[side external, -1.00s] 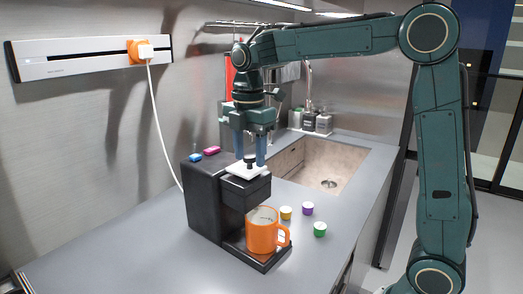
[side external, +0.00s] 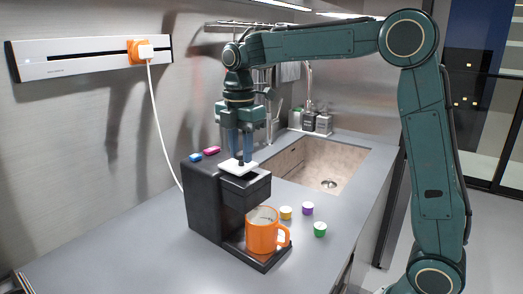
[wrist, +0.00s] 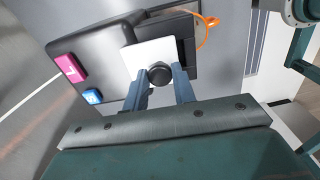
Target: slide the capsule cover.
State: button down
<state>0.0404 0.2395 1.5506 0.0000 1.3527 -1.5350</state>
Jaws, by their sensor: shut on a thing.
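The black coffee machine (side external: 205,205) stands on the grey counter. Its white capsule cover (side external: 230,168) lies flat on top of the machine's head and also shows in the wrist view (wrist: 143,58). A dark round knob (wrist: 159,73) stands up from the cover. My gripper (side external: 241,160) comes down from above and is shut on the knob; in the wrist view its two blue fingers (wrist: 160,90) sit on either side of it. An orange mug (side external: 262,235) stands on the machine's drip tray under the head.
Yellow (side external: 286,213), purple (side external: 307,208) and green (side external: 320,229) capsules stand on the counter right of the mug. A pink button (wrist: 70,67) and a blue button (wrist: 92,96) are on the machine's top. A sink (side external: 325,165) lies behind.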

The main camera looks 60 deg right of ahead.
aim_at(231, 161)
jog(key=shift+w+d, duration=0.15)
jog(key=shift+w, duration=1.5)
jog(key=c, duration=1.2)
grip_release()
jog(key=shift+o, duration=0.2)
jog(key=shift+r, duration=0.15)
notch_tip(231, 161, up, 12)
jog(key=shift+s, duration=0.1)
